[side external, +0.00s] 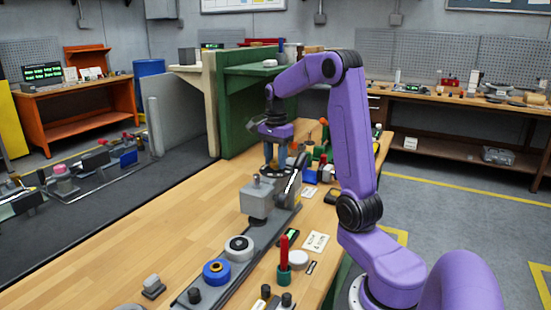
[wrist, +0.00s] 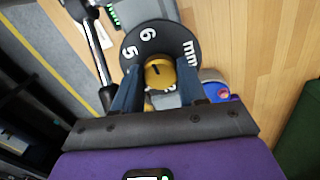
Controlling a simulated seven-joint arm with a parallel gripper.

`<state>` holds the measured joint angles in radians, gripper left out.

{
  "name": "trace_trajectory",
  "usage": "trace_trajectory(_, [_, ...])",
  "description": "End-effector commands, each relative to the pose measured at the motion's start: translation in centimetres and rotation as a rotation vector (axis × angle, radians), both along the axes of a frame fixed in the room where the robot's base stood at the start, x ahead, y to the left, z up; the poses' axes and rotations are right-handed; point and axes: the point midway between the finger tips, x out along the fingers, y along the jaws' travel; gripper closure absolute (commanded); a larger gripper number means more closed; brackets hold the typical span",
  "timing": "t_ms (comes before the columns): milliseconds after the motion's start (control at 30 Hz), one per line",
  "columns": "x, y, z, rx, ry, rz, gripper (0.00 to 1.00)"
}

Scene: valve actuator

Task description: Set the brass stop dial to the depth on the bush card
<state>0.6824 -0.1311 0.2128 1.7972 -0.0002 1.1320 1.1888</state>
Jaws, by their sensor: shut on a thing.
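The brass stop dial (wrist: 158,72) is a round knob with a dark line on its top face, at the centre of a black scale ring (wrist: 148,36) in the wrist view. White marks "5", "6" and "mm" show on the ring; the rest is hidden behind my gripper. My gripper (wrist: 160,84) has its two dark blue fingers shut on either side of the brass knob. In the side external view my gripper (side external: 276,160) points down at the dial beyond the grey block. A white card (side external: 315,242) with print lies on the bench; its writing is too small to read surely.
A grey block (side external: 258,202) stands on the dark rail close to the dial. A blue ring (side external: 216,271), a white ring (side external: 239,247) and a red-handled tool (side external: 284,252) are nearer the camera.

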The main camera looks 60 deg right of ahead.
Motion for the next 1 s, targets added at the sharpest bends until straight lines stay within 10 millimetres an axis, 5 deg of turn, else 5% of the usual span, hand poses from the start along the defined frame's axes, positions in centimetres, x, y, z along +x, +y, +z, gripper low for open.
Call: trace_trajectory(1000, [-0.09,0.00,0.12,-0.001,-0.002,0.890,0.89])
